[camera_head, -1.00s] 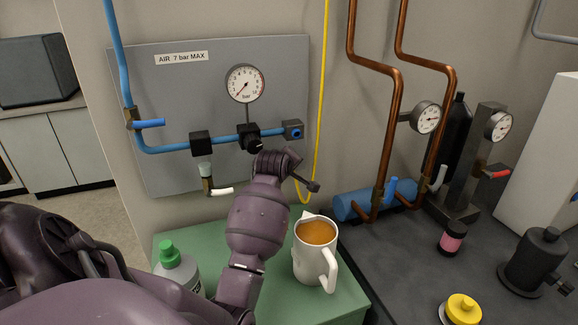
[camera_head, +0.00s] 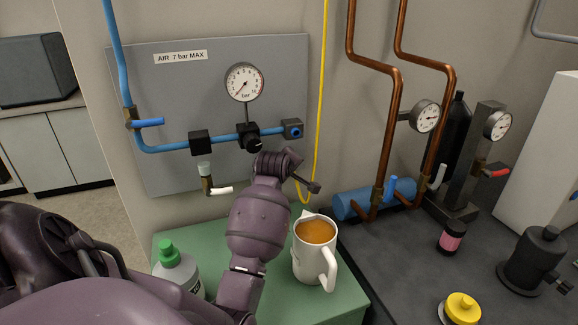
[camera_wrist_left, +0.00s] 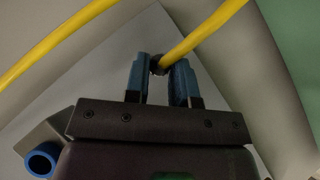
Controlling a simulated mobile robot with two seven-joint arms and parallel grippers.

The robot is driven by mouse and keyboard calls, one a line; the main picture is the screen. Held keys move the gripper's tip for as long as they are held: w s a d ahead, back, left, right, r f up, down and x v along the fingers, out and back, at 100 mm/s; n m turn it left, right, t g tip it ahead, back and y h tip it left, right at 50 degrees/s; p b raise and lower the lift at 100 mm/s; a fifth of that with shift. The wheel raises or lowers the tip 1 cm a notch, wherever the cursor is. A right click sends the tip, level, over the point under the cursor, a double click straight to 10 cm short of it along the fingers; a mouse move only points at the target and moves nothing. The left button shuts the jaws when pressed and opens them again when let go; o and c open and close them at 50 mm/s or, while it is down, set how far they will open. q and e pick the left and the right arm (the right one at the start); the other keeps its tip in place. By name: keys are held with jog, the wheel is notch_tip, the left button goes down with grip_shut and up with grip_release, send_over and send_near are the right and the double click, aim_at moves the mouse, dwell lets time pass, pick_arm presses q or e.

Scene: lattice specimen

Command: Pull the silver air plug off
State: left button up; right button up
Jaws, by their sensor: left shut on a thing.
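My left gripper (camera_wrist_left: 160,80) is shut on the silver air plug (camera_wrist_left: 158,66) at the end of the yellow hose (camera_wrist_left: 205,35). Only a small dark bit of the plug shows between the blue fingers in the left wrist view. In the head view my left gripper (camera_head: 280,163) is in front of the grey panel, below and left of the blue air socket (camera_head: 292,129), and its fingertips are hidden. The socket opening faces out with nothing in it; its blue ring also shows at lower left in the left wrist view (camera_wrist_left: 42,160). The yellow hose (camera_head: 321,100) hangs down and loops toward the gripper.
A white mug (camera_head: 311,262) of brown liquid and a green-capped bottle (camera_head: 176,268) stand on the green surface (camera_head: 222,228) below my left arm. Copper pipes (camera_head: 393,110) and a blue cylinder (camera_head: 350,203) are at right. A pressure gauge (camera_head: 245,81) is on the panel.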

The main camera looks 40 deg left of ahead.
pick_arm(q)
jog(key=shift+s+d, duration=0.1)
jog(key=shift+d, duration=0.15)
jog(key=d, duration=0.1)
jog(key=s+d, duration=0.2)
jog(key=shift+d, duration=0.3)
dwell(0.6)
jog(key=shift+w, duration=0.1)
